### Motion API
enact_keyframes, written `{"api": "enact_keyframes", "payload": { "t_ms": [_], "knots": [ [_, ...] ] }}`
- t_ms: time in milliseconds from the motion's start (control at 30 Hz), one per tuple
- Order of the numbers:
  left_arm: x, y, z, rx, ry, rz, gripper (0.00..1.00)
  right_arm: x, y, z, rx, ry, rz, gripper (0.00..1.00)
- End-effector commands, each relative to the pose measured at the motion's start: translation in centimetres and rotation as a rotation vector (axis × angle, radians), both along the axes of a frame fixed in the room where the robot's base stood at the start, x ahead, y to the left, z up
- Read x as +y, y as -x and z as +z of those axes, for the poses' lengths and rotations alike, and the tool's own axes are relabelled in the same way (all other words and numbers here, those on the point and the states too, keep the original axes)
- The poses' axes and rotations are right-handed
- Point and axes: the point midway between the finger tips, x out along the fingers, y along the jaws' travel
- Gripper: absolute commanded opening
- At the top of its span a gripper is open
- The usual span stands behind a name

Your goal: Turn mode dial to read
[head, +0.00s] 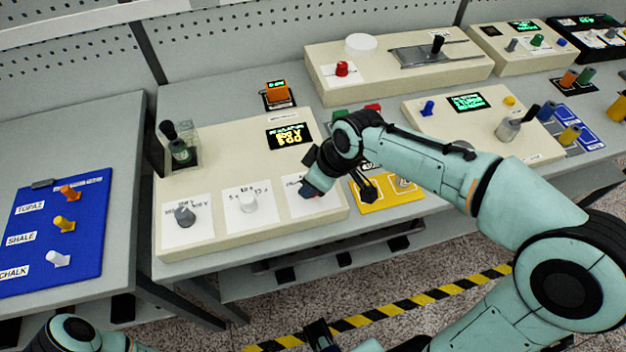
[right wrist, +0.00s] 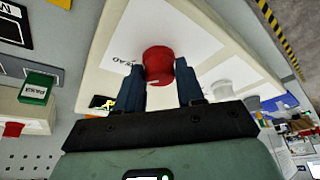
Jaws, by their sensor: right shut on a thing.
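The mode dial is a red round knob (right wrist: 158,62) on a white card, seen in the right wrist view between the two dark fingers of my right gripper (right wrist: 161,85). A label ending in "EAD" is printed on the card to its left; the knob's pointer cannot be made out. In the head view my right gripper (head: 310,188) reaches down onto the rightmost card of the cream panel (head: 225,155) and hides most of the dial. The right gripper is shut on the dial.
A grey knob (head: 184,216) and a white knob (head: 247,202) stand left of the dial. A lit display (head: 290,136) is behind, with small text unclear. A glass holder (head: 180,152) stands at the panel's back left. A yellow mat (head: 375,206) lies to the right.

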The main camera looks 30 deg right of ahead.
Motion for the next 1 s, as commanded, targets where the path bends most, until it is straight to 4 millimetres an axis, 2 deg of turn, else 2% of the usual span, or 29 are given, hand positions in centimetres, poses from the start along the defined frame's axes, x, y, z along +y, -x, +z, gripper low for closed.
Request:
{"api": "enact_keyframes", "payload": {
  "t_ms": [467, 500, 567, 867, 1000],
  "knots": [
    [0.0, 0.0, 0.0, 0.000, 0.000, 0.000, 0.43, 0.0, 0.0, 0.0, 0.002, 0.000, -0.019, 0.07],
    [0.0, 0.0, 0.0, 0.000, 0.000, 0.000, 0.43, 0.0, 0.0, -0.1, 0.003, 0.000, -0.020, 0.41],
    [0.0, 0.0, 0.0, 0.000, 0.000, 0.000, 0.43, 0.0, 0.0, -0.1, 0.002, 0.000, -0.019, 0.61],
    [0.0, 0.0, 0.0, 0.000, 0.000, 0.000, 0.43, 0.0, 0.0, 0.0, 0.001, 0.000, -0.018, 0.61],
    [0.0, 0.0, 0.1, 0.000, 0.000, 0.000, 0.43, -0.2, 0.3, 1.1, -0.004, 0.000, -0.019, 0.61]
  ]
}}
